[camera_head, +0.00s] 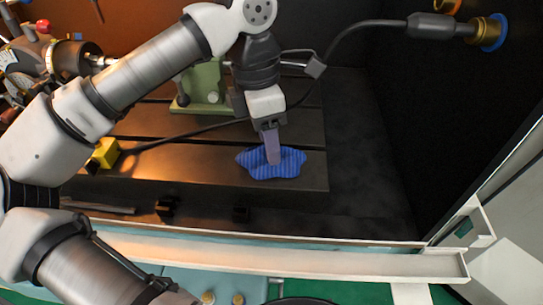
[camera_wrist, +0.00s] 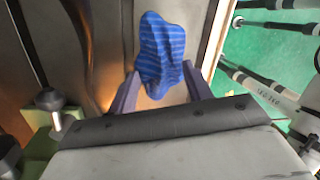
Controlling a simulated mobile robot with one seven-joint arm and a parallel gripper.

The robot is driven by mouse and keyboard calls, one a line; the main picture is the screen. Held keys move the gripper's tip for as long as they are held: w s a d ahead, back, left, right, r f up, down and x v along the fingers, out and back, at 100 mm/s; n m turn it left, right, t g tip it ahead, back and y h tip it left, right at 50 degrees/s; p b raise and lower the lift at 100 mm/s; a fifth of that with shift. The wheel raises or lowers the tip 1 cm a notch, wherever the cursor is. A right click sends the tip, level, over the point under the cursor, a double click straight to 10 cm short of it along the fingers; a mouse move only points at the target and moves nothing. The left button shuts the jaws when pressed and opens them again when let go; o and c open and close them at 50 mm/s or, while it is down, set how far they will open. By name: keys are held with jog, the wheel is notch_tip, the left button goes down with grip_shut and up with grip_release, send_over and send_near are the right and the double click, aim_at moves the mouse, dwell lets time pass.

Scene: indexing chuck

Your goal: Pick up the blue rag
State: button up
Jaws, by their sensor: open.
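The blue rag (camera_head: 288,166) lies crumpled on the brown machine table (camera_head: 200,156), near its right front part, in the head view. In the wrist view the rag (camera_wrist: 162,50), with darker stripes, shows ahead of and between the two fingers. My gripper (camera_head: 273,160) points down over the rag, and its fingertips overlap the rag in the head view. In the wrist view my gripper (camera_wrist: 158,88) is open, one finger on each side of the rag's near end. I cannot tell whether the fingers touch it.
A green fixture (camera_head: 205,88) stands behind the rag on the table. A yellow block (camera_head: 106,152) sits at the left with a black cable running past. A pale front sill (camera_head: 270,256) borders the machine. The dark floor right of the table is clear.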

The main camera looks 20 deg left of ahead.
jog(key=shift+d+f, duration=0.1)
jog(key=shift+f, duration=0.35)
jog(key=shift+c, duration=0.2)
grip_shut()
jog(key=shift+r, duration=0.15)
notch_tip(320, 180, up, 20)
jog(key=p, duration=1.3)
